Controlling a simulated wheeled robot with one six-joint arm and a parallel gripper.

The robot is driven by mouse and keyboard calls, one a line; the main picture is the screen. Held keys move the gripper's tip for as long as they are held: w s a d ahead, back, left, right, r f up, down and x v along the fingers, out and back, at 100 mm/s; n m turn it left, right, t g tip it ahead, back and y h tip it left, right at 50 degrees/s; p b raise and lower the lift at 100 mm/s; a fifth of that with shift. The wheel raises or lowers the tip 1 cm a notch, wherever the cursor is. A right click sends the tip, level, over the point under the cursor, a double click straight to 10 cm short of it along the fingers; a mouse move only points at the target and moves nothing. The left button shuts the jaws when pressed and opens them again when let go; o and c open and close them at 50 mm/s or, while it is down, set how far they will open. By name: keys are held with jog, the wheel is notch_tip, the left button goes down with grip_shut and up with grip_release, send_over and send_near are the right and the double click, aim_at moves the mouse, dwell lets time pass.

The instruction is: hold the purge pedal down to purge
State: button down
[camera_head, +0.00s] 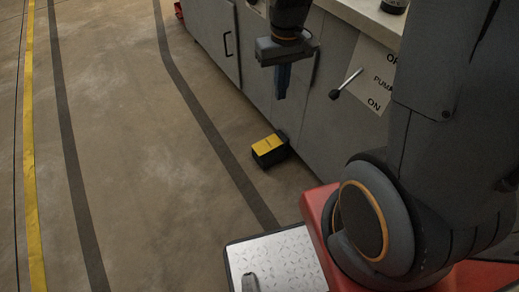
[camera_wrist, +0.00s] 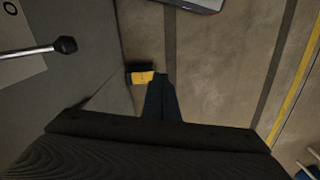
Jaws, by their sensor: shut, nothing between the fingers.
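The purge pedal (camera_head: 268,147) is a small black block with a yellow top, on the floor against the foot of the grey cabinet. In the wrist view the pedal (camera_wrist: 143,78) shows beyond my fingers, which hide part of it. My gripper (camera_head: 281,96) points down beside the cabinet front, above the pedal and apart from it. Its dark blue fingers are together and empty. In the wrist view the gripper (camera_wrist: 160,80) appears at the middle of the picture.
A grey cabinet (camera_head: 262,68) runs along the right. The floor (camera_head: 130,130) to the left is clear, with dark and yellow stripes.

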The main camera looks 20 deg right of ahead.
jog(key=w+f+n+b, duration=0.1)
jog(key=w+f+b, duration=0.45)
jog(key=f, duration=0.45)
jog(key=w+f+b, duration=0.5)
jog(key=w+f, duration=0.2)
jog(key=f, duration=0.3)
jog(key=n+b, duration=0.2)
jog(key=b, duration=0.8)
send_over(259, 149)
notch_tip(259, 149, down, 22)
jog(key=shift+w+d+r, duration=0.1)
jog(key=shift+w+d, duration=0.05)
jog(key=shift+d, duration=0.3)
notch_tip(259, 149, down, 14)
jog(key=b, duration=0.6)
jog(key=shift+s+a+f+p, duration=0.15)
jog(key=shift+f+p, duration=0.25)
jog(key=shift+f, duration=0.55)
jog(key=shift+s+a+f+p, duration=0.15)
jog(key=shift+f+p, duration=0.25)
jog(key=shift+f, duration=0.55)
jog(key=shift+w+f, duration=0.1)
